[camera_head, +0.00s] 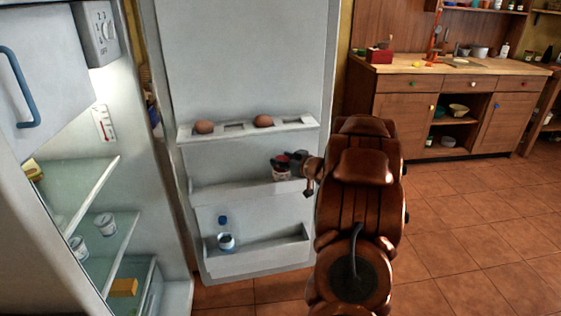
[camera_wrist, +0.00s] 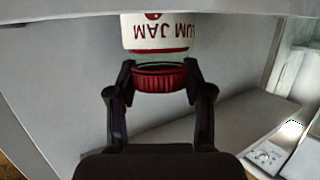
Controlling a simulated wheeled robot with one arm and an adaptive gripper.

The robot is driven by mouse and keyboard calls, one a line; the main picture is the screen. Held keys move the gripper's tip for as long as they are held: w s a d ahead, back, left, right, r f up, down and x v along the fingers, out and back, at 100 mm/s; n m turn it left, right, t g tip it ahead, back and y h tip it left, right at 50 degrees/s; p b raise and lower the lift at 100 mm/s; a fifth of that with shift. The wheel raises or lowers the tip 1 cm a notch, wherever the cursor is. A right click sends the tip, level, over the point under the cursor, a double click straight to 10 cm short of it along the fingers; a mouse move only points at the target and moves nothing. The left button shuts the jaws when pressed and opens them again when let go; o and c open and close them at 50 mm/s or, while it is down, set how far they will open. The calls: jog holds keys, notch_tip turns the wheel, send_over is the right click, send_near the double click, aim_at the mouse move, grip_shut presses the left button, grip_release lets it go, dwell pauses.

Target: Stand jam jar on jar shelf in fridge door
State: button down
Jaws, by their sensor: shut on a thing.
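The jam jar (camera_head: 281,173) is at the middle door shelf (camera_head: 225,189) of the open fridge door, near its right end. In the wrist view the jar (camera_wrist: 160,32) has a white label reading "UM JAM" upside down and a dark red ribbed lid. My gripper (camera_wrist: 160,68) is shut on the jar at its lid, one finger on each side. In the head view my gripper (camera_head: 296,159) reaches in from the right. I cannot tell whether the jar's base touches the shelf.
The egg shelf (camera_head: 291,125) above holds two brown eggs. A blue-capped bottle (camera_head: 225,238) stands in the lower door shelf (camera_head: 268,248). The fridge interior at left has glass shelves (camera_head: 75,185) with jars and packages. A brick-tiled floor (camera_head: 470,215) is clear at right, before a wooden counter (camera_head: 455,68).

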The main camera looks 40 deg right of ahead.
jog(key=shift+w+r+g+p, duration=0.2)
jog(key=shift+w+g+p, duration=0.25)
jog(key=shift+w+g, duration=0.3)
jog(key=shift+s+f+b, duration=0.15)
jog(key=shift+f+b, duration=0.15)
jog(key=shift+f, duration=0.6)
jog(key=shift+f, duration=0.15)
jog(key=shift+c, duration=2.3)
grip_release()
jog(key=shift+s+r, duration=0.1)
jog(key=shift+r, duration=0.1)
jog(key=v, duration=1.1)
jog(key=shift+s+r+p, duration=0.15)
jog(key=shift+s+p, duration=0.25)
jog(key=shift+p, duration=0.05)
